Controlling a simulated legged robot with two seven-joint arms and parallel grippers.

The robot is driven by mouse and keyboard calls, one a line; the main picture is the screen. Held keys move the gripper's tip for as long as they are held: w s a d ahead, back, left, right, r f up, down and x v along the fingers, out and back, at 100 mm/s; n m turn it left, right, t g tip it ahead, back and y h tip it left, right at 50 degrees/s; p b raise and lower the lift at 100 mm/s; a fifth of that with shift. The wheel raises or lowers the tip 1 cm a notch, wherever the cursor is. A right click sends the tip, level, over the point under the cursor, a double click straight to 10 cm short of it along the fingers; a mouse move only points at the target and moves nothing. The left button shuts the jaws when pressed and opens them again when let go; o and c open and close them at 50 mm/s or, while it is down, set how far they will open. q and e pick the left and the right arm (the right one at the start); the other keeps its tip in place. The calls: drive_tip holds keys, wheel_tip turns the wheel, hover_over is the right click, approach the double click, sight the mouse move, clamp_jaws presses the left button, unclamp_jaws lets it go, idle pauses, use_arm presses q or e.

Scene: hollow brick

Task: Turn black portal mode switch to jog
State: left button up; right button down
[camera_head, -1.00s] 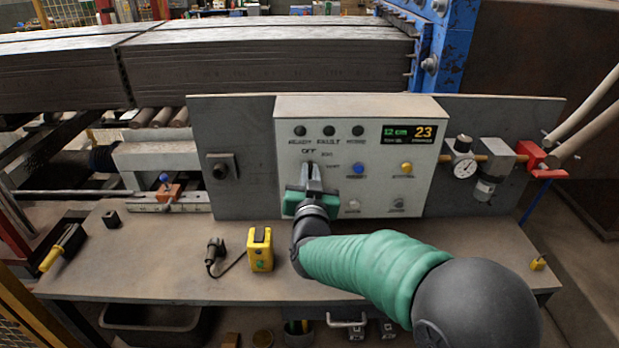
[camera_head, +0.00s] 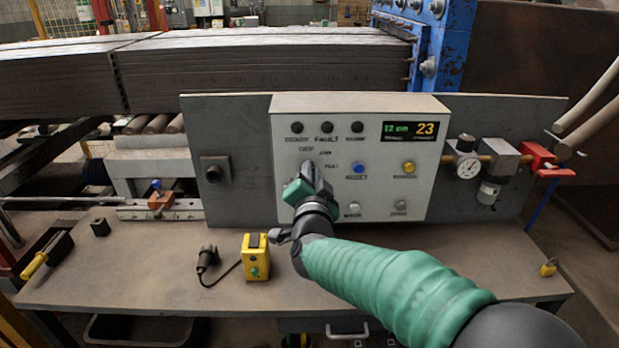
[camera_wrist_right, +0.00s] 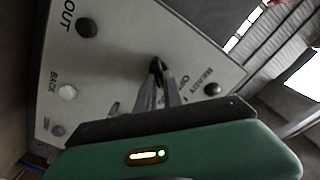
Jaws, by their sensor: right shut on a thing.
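The grey control panel (camera_head: 380,160) stands at the back of the bench, with a mode switch under its left indicator lamps. My right gripper (camera_head: 308,172) is at the panel face, its fingers shut on the black mode switch. In the right wrist view the black switch (camera_wrist_right: 156,63) shows as a small dark tip between the finger ends (camera_wrist_right: 158,78). The fingers hide most of the knob, so I cannot tell which label it points at. Small labels sit above and to the right of it. My left gripper is not in view.
A blue button (camera_head: 358,167) and a yellow button (camera_head: 408,167) sit right of the switch. A pressure gauge (camera_head: 467,166) is at the right. A yellow box (camera_head: 256,262) with a cable stands on the bench (camera_head: 150,270), which has bare room around it.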

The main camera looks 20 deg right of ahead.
drive_tip(key=shift+f, duration=0.1)
idle(0.3)
drive_tip(key=c, duration=1.5)
unclamp_jaws()
drive_tip(key=p+v, duration=0.1)
drive_tip(key=v, duration=1.5)
drive_tip(key=shift+s+a, duration=0.1)
drive_tip(key=shift+s, duration=0.25)
drive_tip(key=shift+w+f, duration=0.1)
